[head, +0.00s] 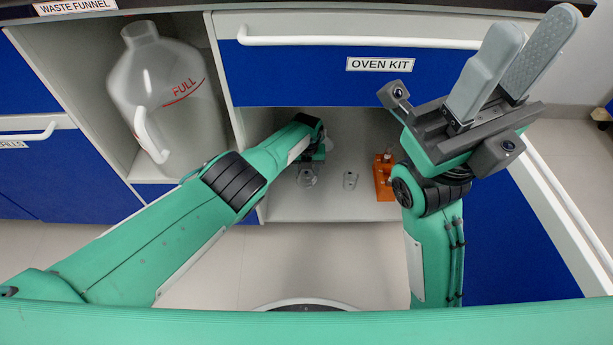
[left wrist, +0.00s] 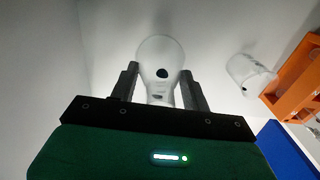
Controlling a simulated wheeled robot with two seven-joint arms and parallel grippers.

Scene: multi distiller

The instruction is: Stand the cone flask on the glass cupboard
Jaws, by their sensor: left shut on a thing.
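The clear cone flask (head: 307,178) is in the open cupboard below the oven kit drawer, under the end of my left arm. My left gripper (head: 318,152) is shut on its narrow part, as the left wrist view shows with the flask (left wrist: 160,58) between the two dark fingers (left wrist: 160,88). The flask's base is low, near the cupboard floor (head: 330,210); I cannot tell whether it touches. My wrist hides part of the flask in the head view. My right gripper (head: 535,22) is raised at the upper right, empty, with its grey fingers apart.
A small clear glass vessel (head: 350,180) stands right of the flask. An orange rack (head: 384,178) with small items is further right; it also shows in the left wrist view (left wrist: 298,82). A large waste bottle (head: 170,95) fills the left compartment. The oven kit drawer (head: 320,78) overhangs the opening.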

